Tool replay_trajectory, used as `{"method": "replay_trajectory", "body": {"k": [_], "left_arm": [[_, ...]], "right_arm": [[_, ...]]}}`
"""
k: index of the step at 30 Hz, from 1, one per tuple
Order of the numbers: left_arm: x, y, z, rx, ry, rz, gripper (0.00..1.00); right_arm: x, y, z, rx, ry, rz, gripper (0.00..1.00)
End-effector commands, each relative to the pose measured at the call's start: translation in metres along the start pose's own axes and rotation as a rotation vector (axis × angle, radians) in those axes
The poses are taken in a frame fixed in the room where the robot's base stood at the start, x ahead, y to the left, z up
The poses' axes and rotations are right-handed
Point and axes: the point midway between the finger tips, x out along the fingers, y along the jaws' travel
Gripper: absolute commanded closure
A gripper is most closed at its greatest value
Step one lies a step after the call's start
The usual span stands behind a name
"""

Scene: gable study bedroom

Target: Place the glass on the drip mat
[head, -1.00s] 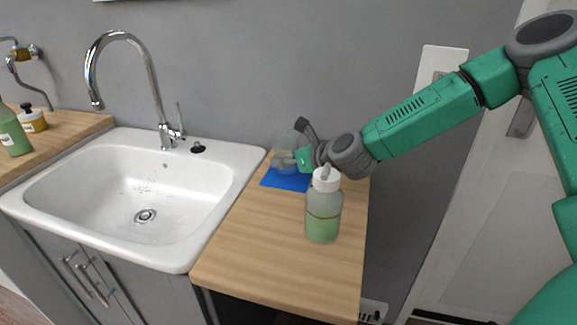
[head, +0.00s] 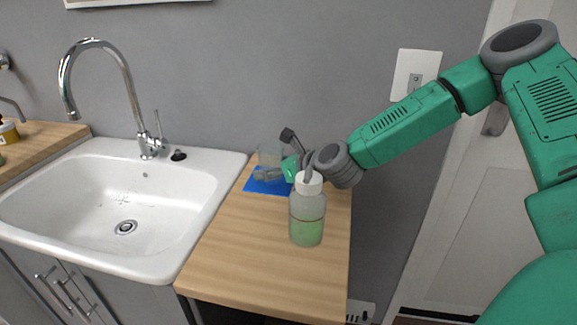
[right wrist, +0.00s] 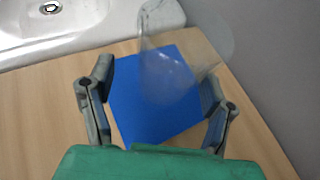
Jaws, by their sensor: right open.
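The clear glass (head: 268,157) stands on the blue drip mat (head: 254,186) at the back of the wooden counter. In the right wrist view the glass (right wrist: 168,78) is over the far part of the mat (right wrist: 150,122); its outline there is faint. My right gripper (head: 279,155) is at the right side of the glass. In the right wrist view my right gripper (right wrist: 157,78) is open, with its fingers spread wide on either side of the glass and a gap to each. My left gripper is not in view.
A pump bottle of green liquid (head: 307,222) stands on the counter (head: 245,255) in front of my right gripper. The white sink (head: 75,185) with a tall chrome tap (head: 130,85) is to the left. The grey wall is close behind the mat.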

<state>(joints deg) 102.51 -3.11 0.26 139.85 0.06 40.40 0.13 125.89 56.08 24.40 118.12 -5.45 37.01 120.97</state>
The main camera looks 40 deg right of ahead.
Motion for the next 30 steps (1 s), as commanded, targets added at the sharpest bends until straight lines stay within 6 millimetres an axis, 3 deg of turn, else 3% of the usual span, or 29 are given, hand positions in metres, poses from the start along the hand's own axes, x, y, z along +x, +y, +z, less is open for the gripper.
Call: {"method": "replay_trajectory", "body": {"k": [6,13,19,30], "left_arm": [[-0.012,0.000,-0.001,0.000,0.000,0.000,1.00],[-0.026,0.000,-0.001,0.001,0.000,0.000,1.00],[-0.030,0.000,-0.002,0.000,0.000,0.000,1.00],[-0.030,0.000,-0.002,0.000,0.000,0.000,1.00]], "right_arm": [[-0.050,-0.001,0.004,0.009,-0.005,-0.001,0.28],[-0.090,0.000,0.004,0.006,-0.003,-0.002,0.28],[-0.103,0.002,0.002,0.000,0.001,-0.001,0.28],[-0.103,-0.001,0.000,0.002,0.000,-0.001,0.28]]}}
